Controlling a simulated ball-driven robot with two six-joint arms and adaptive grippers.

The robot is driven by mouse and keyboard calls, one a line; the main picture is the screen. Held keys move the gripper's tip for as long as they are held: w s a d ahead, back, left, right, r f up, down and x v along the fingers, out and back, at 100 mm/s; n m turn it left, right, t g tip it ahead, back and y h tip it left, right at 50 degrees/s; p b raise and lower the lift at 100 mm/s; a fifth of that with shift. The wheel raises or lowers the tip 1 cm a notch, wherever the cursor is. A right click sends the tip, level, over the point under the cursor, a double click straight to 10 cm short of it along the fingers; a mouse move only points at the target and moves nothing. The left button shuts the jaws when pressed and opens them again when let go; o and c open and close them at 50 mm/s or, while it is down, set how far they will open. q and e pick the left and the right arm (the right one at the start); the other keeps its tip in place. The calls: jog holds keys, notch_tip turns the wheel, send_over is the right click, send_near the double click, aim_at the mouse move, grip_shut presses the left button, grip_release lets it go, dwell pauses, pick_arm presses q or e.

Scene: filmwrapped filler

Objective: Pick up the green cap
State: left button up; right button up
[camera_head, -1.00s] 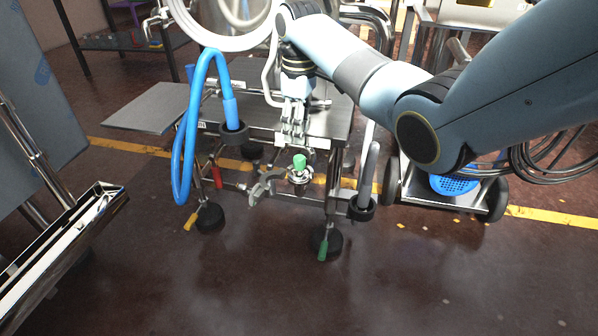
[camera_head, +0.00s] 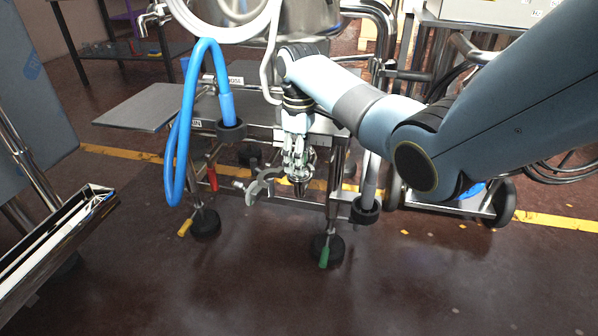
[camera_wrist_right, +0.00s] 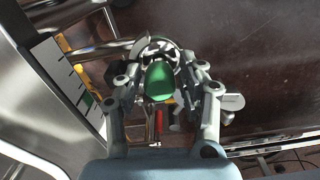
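The green cap (camera_wrist_right: 160,80) shows in the right wrist view, on top of a round metal fitting (camera_wrist_right: 157,50). My right gripper (camera_wrist_right: 164,84) is open, with one finger on each side of the cap and a small gap visible on both sides. In the head view my right gripper (camera_head: 298,168) points down at the front of the steel frame, right over the fitting. It hides the cap there. My left gripper is not in view.
A blue hose (camera_head: 183,130) loops down left of my right gripper. A metal clamp piece (camera_head: 262,184) sits close to its left. The floor in front is clear.

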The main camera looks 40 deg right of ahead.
grip_shut()
dwell(0.3)
